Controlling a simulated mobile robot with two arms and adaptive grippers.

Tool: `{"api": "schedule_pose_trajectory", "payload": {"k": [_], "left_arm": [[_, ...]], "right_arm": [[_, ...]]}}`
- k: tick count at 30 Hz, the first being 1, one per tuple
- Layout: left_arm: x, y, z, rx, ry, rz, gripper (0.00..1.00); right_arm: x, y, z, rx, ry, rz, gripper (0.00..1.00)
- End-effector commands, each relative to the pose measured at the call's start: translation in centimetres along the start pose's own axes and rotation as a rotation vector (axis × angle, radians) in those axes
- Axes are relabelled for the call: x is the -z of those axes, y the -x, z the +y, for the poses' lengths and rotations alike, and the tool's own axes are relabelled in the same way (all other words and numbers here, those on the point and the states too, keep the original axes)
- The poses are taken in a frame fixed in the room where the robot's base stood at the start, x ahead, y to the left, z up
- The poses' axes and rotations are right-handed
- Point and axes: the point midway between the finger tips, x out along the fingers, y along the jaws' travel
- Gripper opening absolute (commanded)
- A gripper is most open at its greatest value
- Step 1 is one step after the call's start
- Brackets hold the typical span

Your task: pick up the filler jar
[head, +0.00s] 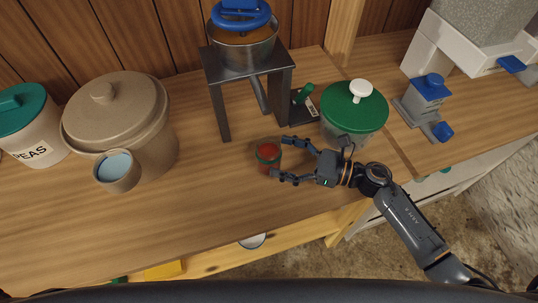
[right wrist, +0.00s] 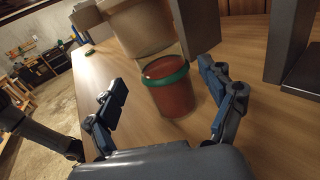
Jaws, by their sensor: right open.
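A small red jar with a green band around its top (head: 268,157) stands upright on the wooden counter. It looks like the filler jar, but I can read no label on it. It also shows in the right wrist view (right wrist: 173,98), just ahead of and between the fingers. My right gripper (head: 281,159) is open, low over the counter, with its fingertips on either side of the jar's near edge. In the right wrist view the fingers (right wrist: 163,92) stand apart, with visible gaps to the jar. My left gripper is not in view.
A metal stand (head: 219,73) with a pot (head: 243,52) is behind the jar. A green-lidded jar (head: 354,105) stands close behind my right gripper. A large beige lidded crock (head: 150,130), a small cup (head: 117,171) and a PEAS canister (head: 35,140) are left. The counter's front left is clear.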

Motion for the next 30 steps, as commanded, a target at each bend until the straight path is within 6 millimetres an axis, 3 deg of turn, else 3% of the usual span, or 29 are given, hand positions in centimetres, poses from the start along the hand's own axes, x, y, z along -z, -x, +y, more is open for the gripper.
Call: {"api": "schedule_pose_trajectory", "payload": {"k": [1,6,16,27,30], "left_arm": [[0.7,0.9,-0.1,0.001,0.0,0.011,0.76],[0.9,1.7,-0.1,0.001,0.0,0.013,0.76],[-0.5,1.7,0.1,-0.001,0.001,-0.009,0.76],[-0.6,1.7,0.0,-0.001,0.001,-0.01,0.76],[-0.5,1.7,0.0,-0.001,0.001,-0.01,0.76]], "right_arm": [[-0.6,-1.0,-0.2,0.001,-0.001,-0.004,0.82],[-0.3,-3.2,-0.3,0.0,-0.001,-0.003,0.82],[-0.1,-3.9,-0.3,0.0,0.001,-0.001,0.8],[-0.1,-3.8,-0.3,0.0,0.0,-0.001,0.05],[-0.2,-3.9,-0.3,0.0,0.001,-0.004,0.05]]}}
